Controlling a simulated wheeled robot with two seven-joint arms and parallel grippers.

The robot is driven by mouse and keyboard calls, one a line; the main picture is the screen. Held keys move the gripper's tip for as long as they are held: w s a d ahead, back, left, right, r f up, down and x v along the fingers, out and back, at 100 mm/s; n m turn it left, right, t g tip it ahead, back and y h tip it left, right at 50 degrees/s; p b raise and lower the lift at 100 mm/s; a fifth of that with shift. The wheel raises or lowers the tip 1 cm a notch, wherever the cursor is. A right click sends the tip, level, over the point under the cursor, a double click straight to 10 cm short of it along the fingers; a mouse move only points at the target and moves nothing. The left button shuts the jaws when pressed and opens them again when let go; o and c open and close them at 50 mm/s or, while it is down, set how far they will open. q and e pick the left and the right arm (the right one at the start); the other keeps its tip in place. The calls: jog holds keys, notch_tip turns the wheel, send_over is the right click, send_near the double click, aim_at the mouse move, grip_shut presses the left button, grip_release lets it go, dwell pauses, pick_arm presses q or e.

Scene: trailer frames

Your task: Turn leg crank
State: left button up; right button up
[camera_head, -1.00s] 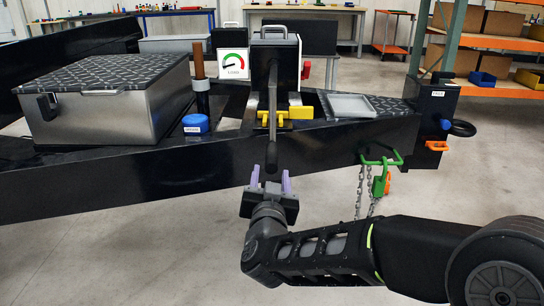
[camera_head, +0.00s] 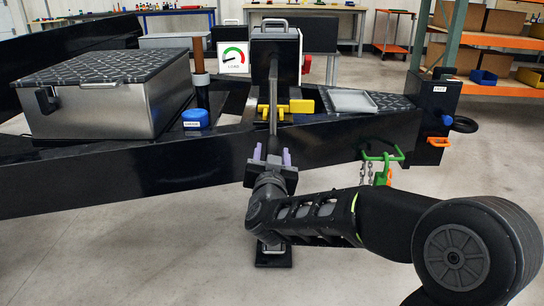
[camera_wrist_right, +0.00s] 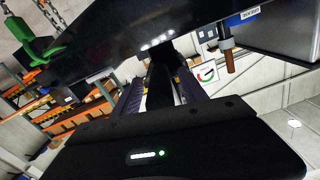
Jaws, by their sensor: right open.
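The leg crank (camera_head: 273,98) is a grey bar hanging down in front of the dark jack housing (camera_head: 275,50) on the black trailer frame. My right gripper (camera_head: 272,156) points up at its lower end with two purple fingers, open, one on each side. The crank's lower end lies between or just behind the fingers; contact cannot be told. In the right wrist view, the open fingers (camera_wrist_right: 160,92) flank a dark upright part, probably the crank's grip. A dark foot plate (camera_head: 273,257) shows below my right arm. My left gripper is out of view.
A metal toolbox (camera_head: 110,105), a blue cap (camera_head: 195,118) and a dial gauge (camera_head: 233,56) sit left of the crank. Yellow parts (camera_head: 302,106) are beside it. A green hook (camera_head: 383,158) with chain hangs to the right. Open floor lies in front.

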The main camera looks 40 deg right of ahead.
jog(key=shift+w+d, duration=0.2)
jog(key=shift+w, duration=0.05)
grip_shut()
dwell(0.4)
dwell(0.9)
